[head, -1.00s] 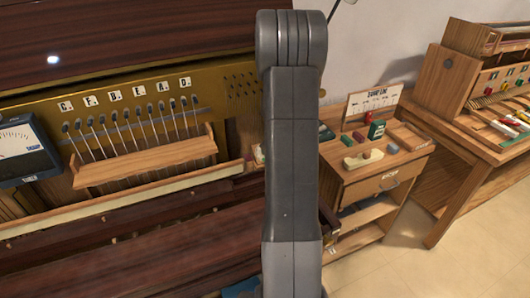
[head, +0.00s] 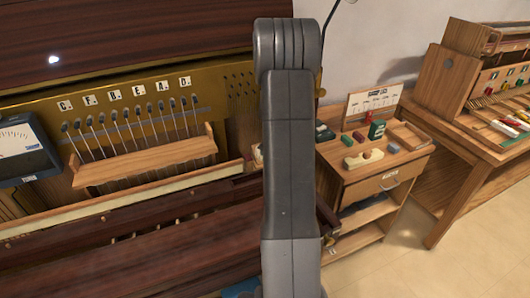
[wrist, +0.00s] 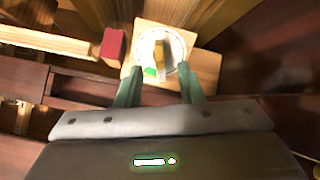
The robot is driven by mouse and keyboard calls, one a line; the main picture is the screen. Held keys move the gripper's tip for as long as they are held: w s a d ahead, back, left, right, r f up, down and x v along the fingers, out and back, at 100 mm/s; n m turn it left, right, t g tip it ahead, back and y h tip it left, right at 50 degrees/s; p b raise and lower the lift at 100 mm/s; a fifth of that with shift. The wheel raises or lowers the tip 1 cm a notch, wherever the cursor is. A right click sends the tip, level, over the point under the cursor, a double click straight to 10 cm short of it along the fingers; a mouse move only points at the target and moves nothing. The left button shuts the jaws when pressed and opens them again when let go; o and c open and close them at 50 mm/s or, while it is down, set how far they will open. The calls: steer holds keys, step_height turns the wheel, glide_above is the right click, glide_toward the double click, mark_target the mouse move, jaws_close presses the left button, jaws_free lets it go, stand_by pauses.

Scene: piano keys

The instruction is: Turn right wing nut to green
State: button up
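In the wrist view a brass-coloured wing nut (wrist: 160,50) stands at the middle of a round white dial (wrist: 176,48) on a pale wooden block (wrist: 205,68). A green patch (wrist: 150,72) shows at the dial's lower left edge. The nut's wing looks lined up roughly along the picture's vertical. My gripper (wrist: 160,72) has two green fingers, spread apart, just below the dial on either side of the nut. Nothing shows between them as held. The head view does not show the nut or fingers; my arm stands in front.
A red block (wrist: 112,46) lies left of the dial, beside a wooden rail (wrist: 45,40). In the head view a piano (head: 120,240) with a meter (head: 20,148) is at left. A small cabinet (head: 385,172) with several small items stands right of my arm, and a workbench (head: 460,135) beyond.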

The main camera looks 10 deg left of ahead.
steer(key=shift+x, duration=2.15)
steer(key=shift+s+d+r, duration=0.2)
steer(key=shift+s+r, duration=0.15)
steer(key=shift+r, duration=0.15)
steer(key=c, duration=0.7)
